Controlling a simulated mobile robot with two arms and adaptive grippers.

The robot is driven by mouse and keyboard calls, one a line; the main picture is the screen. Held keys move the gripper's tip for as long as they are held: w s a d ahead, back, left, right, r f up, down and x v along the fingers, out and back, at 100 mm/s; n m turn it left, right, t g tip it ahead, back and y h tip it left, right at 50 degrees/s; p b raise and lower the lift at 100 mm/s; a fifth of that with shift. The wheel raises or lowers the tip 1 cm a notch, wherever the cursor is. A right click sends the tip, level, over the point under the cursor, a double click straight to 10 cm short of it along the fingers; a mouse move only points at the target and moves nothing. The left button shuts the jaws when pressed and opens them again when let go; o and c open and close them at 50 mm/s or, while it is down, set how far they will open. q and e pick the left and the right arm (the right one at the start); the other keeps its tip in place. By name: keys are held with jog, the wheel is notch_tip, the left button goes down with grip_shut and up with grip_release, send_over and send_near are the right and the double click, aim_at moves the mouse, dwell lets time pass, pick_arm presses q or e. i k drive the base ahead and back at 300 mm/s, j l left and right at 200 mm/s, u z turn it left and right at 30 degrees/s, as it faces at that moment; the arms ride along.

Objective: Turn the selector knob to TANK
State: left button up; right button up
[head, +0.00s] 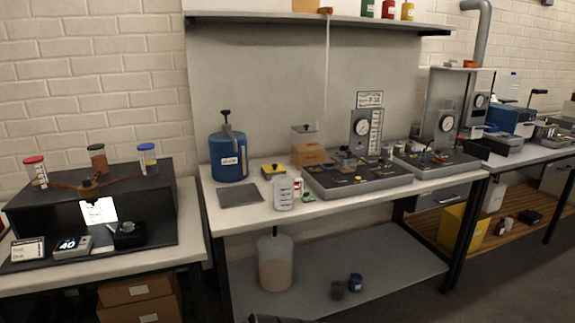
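A grey control panel (387,183) lies on the middle bench, with a round gauge (362,128) standing on its back part. Small dark and yellow fittings sit on its top. They are too small for me to tell which one is the selector knob, and I cannot read a TANK label. A second similar panel (440,163) with its own gauge (446,123) is to the right. A blue tank (229,158) with a dark valve on top stands at the bench's left. Neither gripper can be made out; only an unclear dark sliver shows at the bottom edge.
A white bottle (283,194), a brown block (308,154) and a grey mat (240,194) are on the middle bench. A black apparatus (60,212) with several capped vials fills the left bench. A shelf (300,19) hangs above. Dark floor (400,297) is open at front right.

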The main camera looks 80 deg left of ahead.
aim_at(86, 182)
jog(key=u, duration=4)
